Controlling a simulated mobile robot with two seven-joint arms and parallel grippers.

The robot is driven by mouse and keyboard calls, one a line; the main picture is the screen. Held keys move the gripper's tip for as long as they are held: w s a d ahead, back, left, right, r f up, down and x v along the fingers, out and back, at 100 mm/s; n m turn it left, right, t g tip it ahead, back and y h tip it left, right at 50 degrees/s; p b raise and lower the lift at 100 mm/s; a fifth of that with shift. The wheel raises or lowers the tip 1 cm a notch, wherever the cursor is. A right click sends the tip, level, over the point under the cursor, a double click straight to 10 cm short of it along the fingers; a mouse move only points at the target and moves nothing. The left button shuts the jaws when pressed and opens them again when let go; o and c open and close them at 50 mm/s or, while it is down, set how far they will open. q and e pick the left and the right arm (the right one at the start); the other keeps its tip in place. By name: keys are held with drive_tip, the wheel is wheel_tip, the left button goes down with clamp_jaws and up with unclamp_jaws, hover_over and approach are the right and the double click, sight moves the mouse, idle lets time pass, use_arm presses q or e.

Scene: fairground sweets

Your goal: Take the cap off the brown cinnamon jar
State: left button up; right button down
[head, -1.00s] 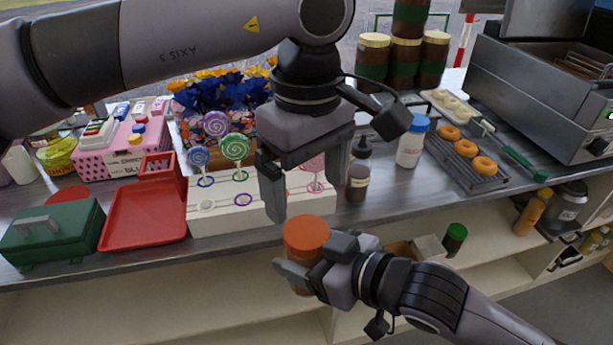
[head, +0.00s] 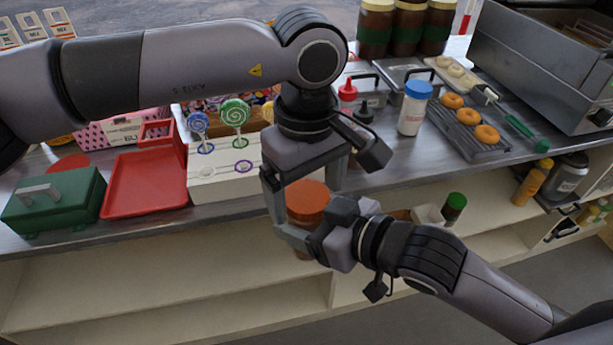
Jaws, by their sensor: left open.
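The brown cinnamon jar (head: 303,254) with its orange cap (head: 307,198) is held in the air in front of the counter. My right gripper (head: 306,236) is shut on the jar's body from the right and hides most of it. My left gripper (head: 306,194) points down from above, open, with a finger on either side of the cap. The cap is still on the jar. I cannot tell whether the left fingers touch the cap.
The counter (head: 370,184) behind holds a red tray (head: 145,185), a green box (head: 55,200), a lollipop stand (head: 222,182), a blue-capped bottle (head: 412,112) and a doughnut rack (head: 470,140). Open shelves (head: 170,270) lie below.

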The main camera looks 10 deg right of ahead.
use_arm(q)
drive_tip(key=c, duration=1.1)
drive_tip(key=n, duration=0.4)
drive_tip(key=shift+n, duration=0.4)
drive_tip(key=n, duration=0.4)
drive_tip(key=shift+n, duration=0.3)
drive_tip(key=o, duration=1.2)
drive_tip(key=shift+c, duration=0.2)
drive_tip(key=shift+r, duration=0.1)
